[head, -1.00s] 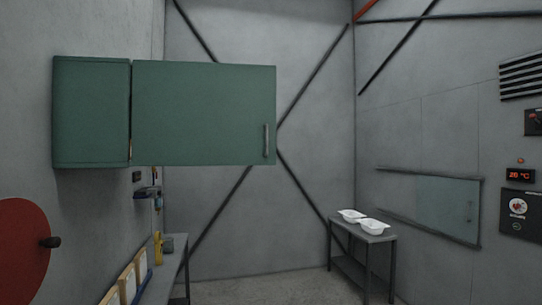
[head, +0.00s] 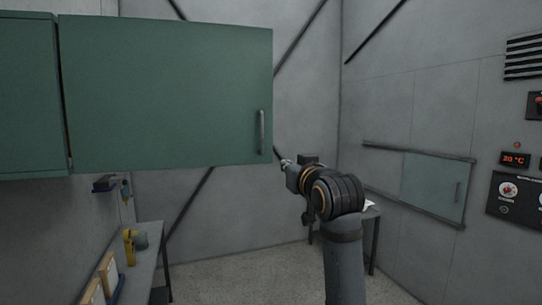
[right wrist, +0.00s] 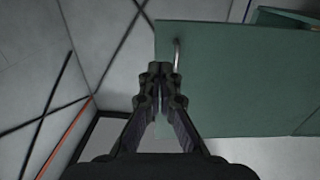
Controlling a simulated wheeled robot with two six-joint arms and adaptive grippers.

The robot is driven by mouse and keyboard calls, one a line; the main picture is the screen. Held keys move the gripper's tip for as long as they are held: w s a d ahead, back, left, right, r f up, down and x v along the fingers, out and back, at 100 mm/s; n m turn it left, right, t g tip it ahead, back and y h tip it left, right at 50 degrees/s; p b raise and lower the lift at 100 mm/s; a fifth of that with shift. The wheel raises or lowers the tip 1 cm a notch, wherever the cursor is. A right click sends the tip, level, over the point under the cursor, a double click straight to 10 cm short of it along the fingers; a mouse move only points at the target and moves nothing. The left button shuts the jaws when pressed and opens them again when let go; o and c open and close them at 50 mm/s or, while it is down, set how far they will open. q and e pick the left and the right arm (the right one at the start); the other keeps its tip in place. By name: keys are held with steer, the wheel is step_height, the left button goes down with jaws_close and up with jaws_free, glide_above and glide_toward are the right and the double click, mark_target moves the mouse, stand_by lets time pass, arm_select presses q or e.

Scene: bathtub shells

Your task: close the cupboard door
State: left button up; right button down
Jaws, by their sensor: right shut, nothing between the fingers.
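The green cupboard (head: 28,100) hangs on the left wall. Its green door (head: 165,90) stands wide open, swung out to the right, with a vertical metal handle (head: 262,132) near its free edge. The door also shows in the right wrist view (right wrist: 240,80), with the handle (right wrist: 177,55) at its left edge. My right gripper (head: 285,163) is shut and empty, just right of the door's lower free corner. In the right wrist view its fingertips (right wrist: 160,68) appear just below and left of the handle; whether they touch the door is unclear. My left gripper is not in view.
A bench (head: 150,262) with a yellow item (head: 130,247) and boxes runs along the left wall below the cupboard. A small table (head: 374,240) stands at the back right, partly hidden by my right arm. The right wall carries a sliding hatch (head: 432,187) and control panels.

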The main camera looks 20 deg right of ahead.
steer(key=w+p, duration=0.2)
steer(key=p, duration=0.5)
glide_toward(270, 155)
steer(key=w, duration=0.5)
steer(key=shift+r, duration=0.2)
steer(key=shift+w+p, duration=0.3)
steer(key=shift+w, duration=0.1)
steer(key=shift+w+f, duration=0.1)
steer(key=shift+w, duration=0.2)
steer(key=shift+w+f, duration=0.15)
steer(key=shift+w, duration=0.1)
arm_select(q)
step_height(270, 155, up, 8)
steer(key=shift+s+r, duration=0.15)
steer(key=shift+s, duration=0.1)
arm_select(e)
steer(key=shift+d, duration=0.1)
